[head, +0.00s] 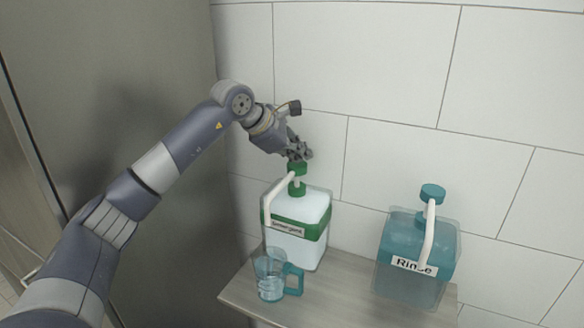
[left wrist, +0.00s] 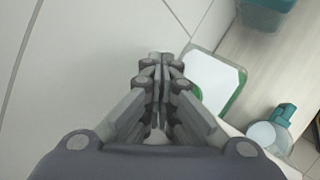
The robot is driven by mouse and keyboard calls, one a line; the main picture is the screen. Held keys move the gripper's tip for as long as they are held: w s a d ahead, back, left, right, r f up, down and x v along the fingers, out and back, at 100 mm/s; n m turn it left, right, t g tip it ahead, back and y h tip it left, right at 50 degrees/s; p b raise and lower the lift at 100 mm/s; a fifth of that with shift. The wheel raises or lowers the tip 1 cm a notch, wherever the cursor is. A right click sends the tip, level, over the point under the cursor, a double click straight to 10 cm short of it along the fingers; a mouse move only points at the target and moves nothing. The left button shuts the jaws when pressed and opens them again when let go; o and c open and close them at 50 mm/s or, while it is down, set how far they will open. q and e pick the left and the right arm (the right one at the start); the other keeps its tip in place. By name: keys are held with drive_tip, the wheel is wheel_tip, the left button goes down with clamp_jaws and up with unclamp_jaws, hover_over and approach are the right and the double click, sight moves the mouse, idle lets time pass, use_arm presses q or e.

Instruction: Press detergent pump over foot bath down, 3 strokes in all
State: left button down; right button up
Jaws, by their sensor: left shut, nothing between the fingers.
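The detergent dispenser (head: 296,232) is a clear and white box with a green band, standing on the shelf. Its green pump head (head: 297,170) is on top, with a white spout pointing down to the front left. My left gripper (head: 301,156) is shut and empty, its fingertips right at the top of the pump head; I cannot tell whether they touch. In the left wrist view the shut fingers (left wrist: 160,62) hide most of the pump, and the dispenser's white top (left wrist: 212,80) shows beside them. No foot bath is seen; a clear cup with a teal handle (head: 270,278) stands below the spout. My right gripper is not in view.
A teal rinse dispenser (head: 412,262) with its own pump (head: 432,192) stands to the right on the shelf (head: 345,300). The tiled wall (head: 400,110) is close behind. A large grey metal panel (head: 120,90) is on the left.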

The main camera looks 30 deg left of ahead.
use_arm(q)
drive_tip(key=shift+f, duration=0.7)
idle(0.3)
drive_tip(key=shift+r+p, duration=0.4)
drive_tip(key=shift+r, duration=0.45)
wheel_tip(320, 180, up, 6)
drive_tip(key=p, duration=0.5)
drive_tip(key=shift+d, duration=0.1)
idle(0.6)
